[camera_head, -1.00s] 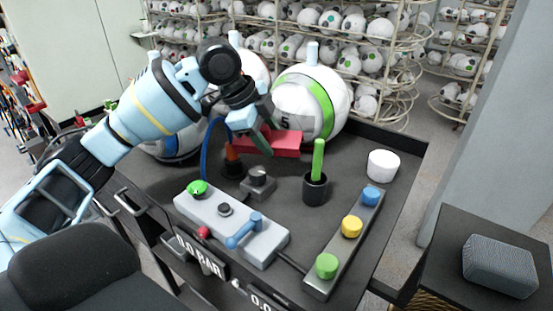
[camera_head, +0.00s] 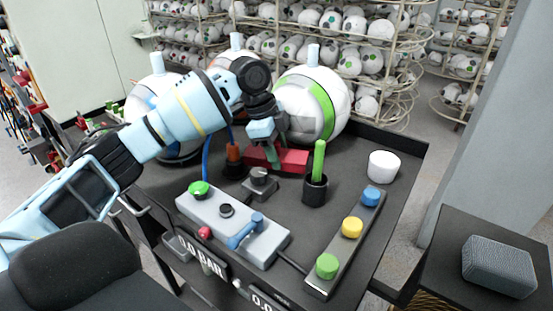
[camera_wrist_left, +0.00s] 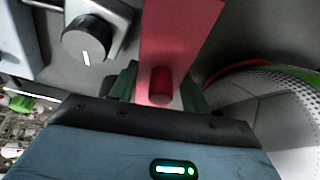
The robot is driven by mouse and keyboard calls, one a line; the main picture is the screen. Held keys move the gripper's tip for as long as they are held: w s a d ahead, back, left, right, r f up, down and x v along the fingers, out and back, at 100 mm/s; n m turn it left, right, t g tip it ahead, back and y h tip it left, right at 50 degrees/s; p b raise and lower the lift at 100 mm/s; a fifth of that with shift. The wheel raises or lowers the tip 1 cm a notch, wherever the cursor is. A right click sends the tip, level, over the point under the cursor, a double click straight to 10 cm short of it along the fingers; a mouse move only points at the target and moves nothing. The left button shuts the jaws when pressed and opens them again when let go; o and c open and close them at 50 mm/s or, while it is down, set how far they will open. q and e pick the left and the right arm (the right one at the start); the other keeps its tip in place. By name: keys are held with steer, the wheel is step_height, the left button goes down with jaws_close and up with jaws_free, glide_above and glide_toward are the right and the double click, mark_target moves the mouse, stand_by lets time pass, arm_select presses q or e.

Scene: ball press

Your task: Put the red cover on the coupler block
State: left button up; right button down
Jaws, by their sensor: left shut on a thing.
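The red cover (camera_head: 292,160) is a long flat red piece, in front of the ball with the green band. My left gripper (camera_head: 273,153) is shut on it from above. In the left wrist view the cover (camera_wrist_left: 182,35) has a short round red grip between the green-grey fingers of my left gripper (camera_wrist_left: 160,92). Whether the cover touches the table is hard to tell. A long grey block (camera_head: 232,223) with a green knob and blue lever lies in front; I cannot tell if it is the coupler block. My right gripper is out of view.
A small grey knob box (camera_head: 259,184) and an orange-black plug (camera_head: 233,160) stand left of the cover. A black cup with a green stick (camera_head: 316,187) stands to the right. Farther right are a button strip (camera_head: 347,245) and a white cylinder (camera_head: 383,166).

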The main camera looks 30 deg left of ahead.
arm_select(q)
steer(key=shift+w+r+g, duration=0.1)
steer(key=shift+r+g, duration=0.05)
steer(key=shift+g, duration=0.25)
steer(key=shift+f, duration=1.55)
steer(key=o, duration=0.7)
steer(key=shift+f, duration=0.1)
